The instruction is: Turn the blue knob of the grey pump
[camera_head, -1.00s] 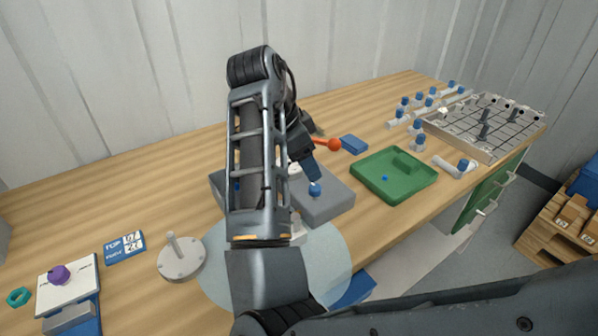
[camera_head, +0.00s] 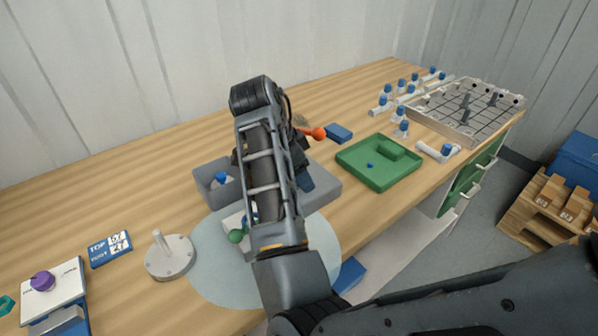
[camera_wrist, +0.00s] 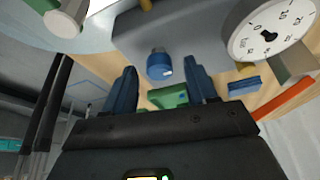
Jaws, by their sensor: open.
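The grey pump (camera_head: 322,187) stands on the table behind my arm in the head view. Its grey body (camera_wrist: 190,42) fills the upper middle of the wrist view. The blue knob (camera_wrist: 160,65) shows there between my two fingers, which are apart on either side of it. I cannot tell whether they touch it. My gripper (camera_wrist: 163,77) is open. A white dial gauge (camera_wrist: 267,30) with a black pointer is at the upper right.
An orange-ended handle (camera_head: 315,133) and a green tray (camera_head: 352,171) lie beyond the pump. A round metal base with a post (camera_head: 170,258) is at the left.

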